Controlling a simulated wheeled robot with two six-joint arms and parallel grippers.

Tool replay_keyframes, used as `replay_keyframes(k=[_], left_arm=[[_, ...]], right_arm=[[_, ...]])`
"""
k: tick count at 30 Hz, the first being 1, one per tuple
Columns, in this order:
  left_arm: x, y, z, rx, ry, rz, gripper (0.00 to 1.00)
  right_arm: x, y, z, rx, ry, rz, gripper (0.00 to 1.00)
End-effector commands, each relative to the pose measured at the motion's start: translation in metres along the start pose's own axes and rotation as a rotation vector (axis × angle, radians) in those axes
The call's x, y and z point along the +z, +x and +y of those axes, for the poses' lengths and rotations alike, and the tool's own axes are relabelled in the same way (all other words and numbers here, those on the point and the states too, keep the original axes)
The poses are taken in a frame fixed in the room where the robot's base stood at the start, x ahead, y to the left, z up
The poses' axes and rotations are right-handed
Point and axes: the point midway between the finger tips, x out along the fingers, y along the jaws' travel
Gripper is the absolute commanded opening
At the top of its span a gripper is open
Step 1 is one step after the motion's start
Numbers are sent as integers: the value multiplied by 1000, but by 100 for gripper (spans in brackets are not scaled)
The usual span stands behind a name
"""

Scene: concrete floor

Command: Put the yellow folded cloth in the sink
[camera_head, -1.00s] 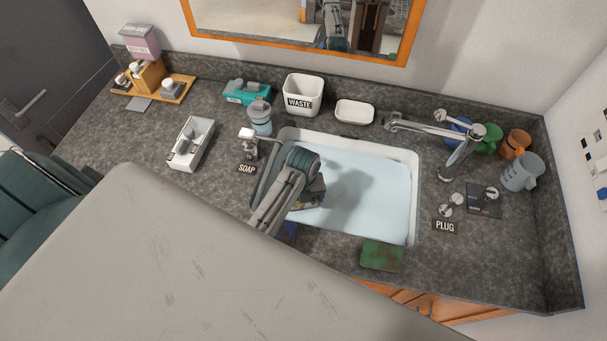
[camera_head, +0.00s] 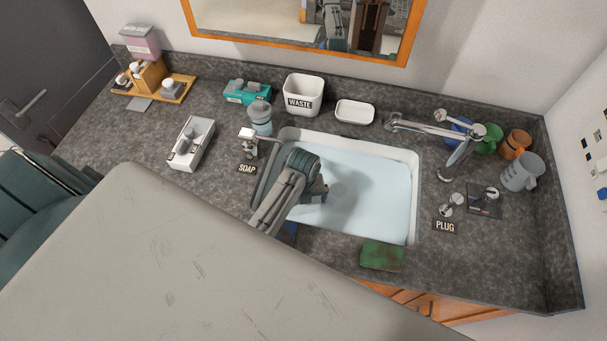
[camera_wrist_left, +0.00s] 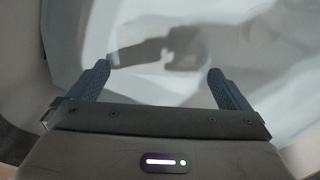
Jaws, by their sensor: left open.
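The sink (camera_head: 385,185) is a pale basin set in the dark stone counter. My left gripper (camera_head: 320,190) is over the left part of the basin, partly hidden behind its own wrist. In the left wrist view my left gripper (camera_wrist_left: 158,75) has its two blue-grey fingers wide apart, with nothing between them. Only the pale basin (camera_wrist_left: 240,35) and a dark grey shadow show beyond the fingers. I see no yellow folded cloth in either current view; the area under the arm is hidden. My right gripper is not in view.
The tap (camera_head: 440,130) reaches over the basin's right back corner. A green and brown sponge (camera_head: 382,255) lies on the front edge. A soap dispenser (camera_head: 248,140) stands left of the basin, a waste bin (camera_head: 303,95) behind it. Several mugs are at the right.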

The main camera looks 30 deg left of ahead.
Motion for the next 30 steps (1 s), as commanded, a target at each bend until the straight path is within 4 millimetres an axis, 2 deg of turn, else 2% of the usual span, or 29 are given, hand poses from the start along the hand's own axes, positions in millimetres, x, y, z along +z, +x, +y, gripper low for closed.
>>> replay_keyframes(k=[5, 15, 17, 18, 23, 30], left_arm=[[1, -23, -1, -3, 0, -3, 100], [1, -97, -1, -4, 0, -5, 100], [1, -108, 0, -3, 0, -4, 100], [0, -117, 0, -1, 0, -2, 100], [0, -128, 0, 0, 0, 0, 100], [0, -129, 0, 0, 0, 0, 100]], right_arm=[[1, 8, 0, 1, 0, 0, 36], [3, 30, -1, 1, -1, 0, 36], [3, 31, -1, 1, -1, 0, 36], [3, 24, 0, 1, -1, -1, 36], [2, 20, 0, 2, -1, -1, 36], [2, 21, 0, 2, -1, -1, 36]])
